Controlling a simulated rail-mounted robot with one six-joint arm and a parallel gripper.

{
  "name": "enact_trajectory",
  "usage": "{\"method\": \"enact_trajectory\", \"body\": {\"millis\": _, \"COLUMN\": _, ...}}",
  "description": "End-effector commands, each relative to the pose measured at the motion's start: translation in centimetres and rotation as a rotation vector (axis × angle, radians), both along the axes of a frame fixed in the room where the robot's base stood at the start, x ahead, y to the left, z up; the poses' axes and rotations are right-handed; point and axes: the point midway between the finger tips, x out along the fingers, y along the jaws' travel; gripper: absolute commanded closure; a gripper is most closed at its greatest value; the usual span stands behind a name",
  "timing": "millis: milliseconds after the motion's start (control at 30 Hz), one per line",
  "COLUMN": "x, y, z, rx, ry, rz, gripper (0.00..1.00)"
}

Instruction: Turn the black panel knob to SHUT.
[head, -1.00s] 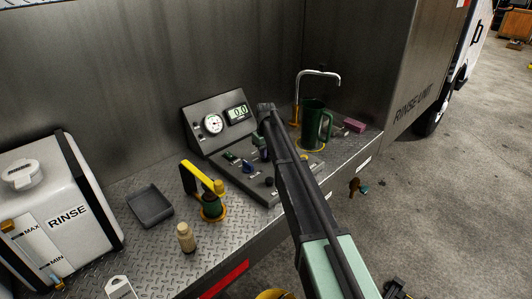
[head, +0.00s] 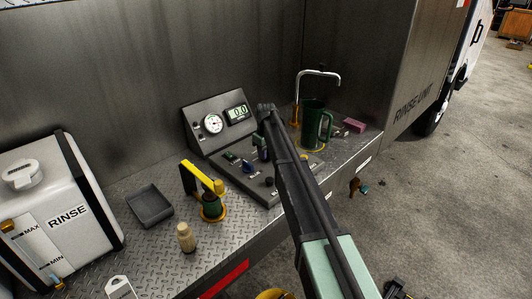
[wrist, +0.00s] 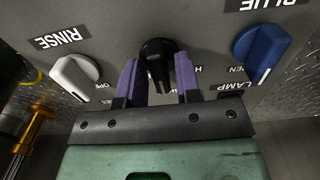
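The black panel knob (wrist: 157,60) is at the upper middle of the wrist view, with its narrow grip part pointing toward my gripper. My gripper (wrist: 158,78) has its two purple fingers on either side of the knob, with small gaps showing, so it looks open around it. The letters beside the knob are upside down and partly covered by the fingers. In the head view my gripper (head: 261,153) points down at the sloped control panel (head: 236,180), and I cannot make out the black knob under it.
A white knob (wrist: 75,76) labelled RINSE and a blue knob (wrist: 262,50) flank the black one closely.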

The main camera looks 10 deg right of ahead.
Motion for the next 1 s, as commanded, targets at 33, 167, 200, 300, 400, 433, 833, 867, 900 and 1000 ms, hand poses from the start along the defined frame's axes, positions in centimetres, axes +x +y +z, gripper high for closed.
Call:
{"method": "enact_trajectory", "body": {"millis": 33, "x": 0.0, "y": 0.0, "z": 0.0, "rx": 0.000, "ry": 0.000, "rz": 0.000, "gripper": 0.61}}
{"method": "enact_trajectory", "body": {"millis": 167, "x": 0.0, "y": 0.0, "z": 0.0, "rx": 0.000, "ry": 0.000, "rz": 0.000, "gripper": 0.58}}
{"method": "enact_trajectory", "body": {"millis": 200, "x": 0.0, "y": 0.0, "z": 0.0, "rx": 0.000, "ry": 0.000, "rz": 0.000, "gripper": 0.58}}
{"method": "enact_trajectory", "body": {"millis": 300, "x": 0.0, "y": 0.0, "z": 0.1, "rx": 0.000, "ry": 0.000, "rz": 0.000, "gripper": 0.58}}
{"method": "enact_trajectory", "body": {"millis": 400, "x": 0.0, "y": 0.0, "z": 0.7, "rx": 0.000, "ry": 0.000, "rz": 0.000, "gripper": 0.58}}
{"method": "enact_trajectory", "body": {"millis": 433, "x": 0.0, "y": 0.0, "z": 1.1, "rx": 0.000, "ry": 0.000, "rz": 0.000, "gripper": 0.58}}
{"method": "enact_trajectory", "body": {"millis": 833, "x": 0.0, "y": 0.0, "z": 10.1, "rx": 0.000, "ry": 0.000, "rz": 0.000, "gripper": 0.58}}
{"method": "enact_trajectory", "body": {"millis": 867, "x": 0.0, "y": 0.0, "z": 10.5, "rx": 0.000, "ry": 0.000, "rz": 0.000, "gripper": 0.58}}
{"method": "enact_trajectory", "body": {"millis": 900, "x": 0.0, "y": 0.0, "z": 10.9, "rx": 0.000, "ry": 0.000, "rz": 0.000, "gripper": 0.58}}
{"method": "enact_trajectory", "body": {"millis": 1000, "x": 0.0, "y": 0.0, "z": 11.1, "rx": 0.000, "ry": 0.000, "rz": 0.000, "gripper": 0.58}}
